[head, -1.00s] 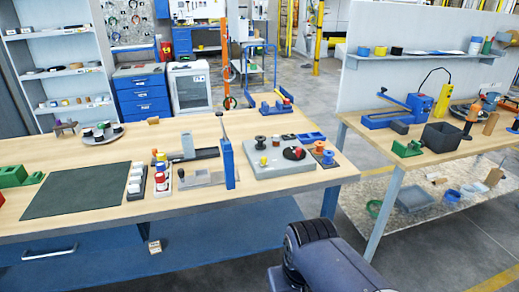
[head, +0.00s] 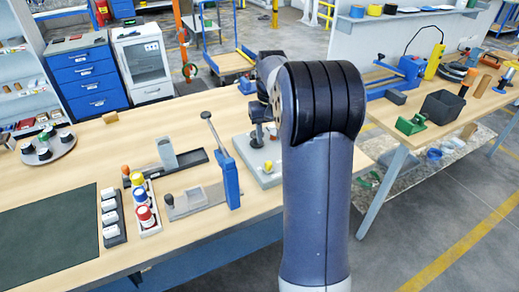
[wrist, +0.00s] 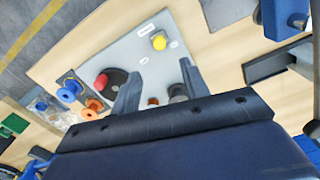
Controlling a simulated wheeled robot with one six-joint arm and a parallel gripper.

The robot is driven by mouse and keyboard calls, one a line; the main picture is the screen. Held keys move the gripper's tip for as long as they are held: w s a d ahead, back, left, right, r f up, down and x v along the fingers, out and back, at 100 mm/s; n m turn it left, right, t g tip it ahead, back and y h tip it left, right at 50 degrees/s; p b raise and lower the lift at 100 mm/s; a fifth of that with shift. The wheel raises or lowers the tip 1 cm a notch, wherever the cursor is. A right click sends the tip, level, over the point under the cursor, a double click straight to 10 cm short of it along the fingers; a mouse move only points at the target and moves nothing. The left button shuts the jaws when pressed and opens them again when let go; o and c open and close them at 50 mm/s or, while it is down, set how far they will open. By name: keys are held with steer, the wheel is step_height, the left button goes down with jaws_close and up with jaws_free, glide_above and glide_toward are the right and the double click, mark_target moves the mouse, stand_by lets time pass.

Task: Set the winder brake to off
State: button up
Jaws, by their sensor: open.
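A light grey winder plate (wrist: 128,48) lies on the wooden bench; its near part (head: 270,181) shows beside my arm in the head view. It carries a yellow knob (wrist: 159,41), a red knob (wrist: 102,81) on a black disc (wrist: 115,80), and small white labels. A dark round part (wrist: 178,92) sits by the right finger, partly hidden by my gripper. I cannot tell which part is the brake or how it is set; the labels are too small to read. My gripper (wrist: 158,82) is open, pointing at the plate, with nothing visibly held between its fingers.
Blue and orange spools (wrist: 94,105) stand beside the plate. A blue upright lever stand (head: 229,180) and a grey block fixture (head: 195,199) are left of it. White and coloured pots (head: 143,205) stand further left. A second bench (head: 452,130) is at right.

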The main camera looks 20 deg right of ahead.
mark_target(269, 162)
step_height(269, 162, down, 11)
steer(key=shift+r+p, duration=0.2)
steer(key=shift+p, duration=0.35)
steer(key=shift+c, duration=0.2)
jaws_close()
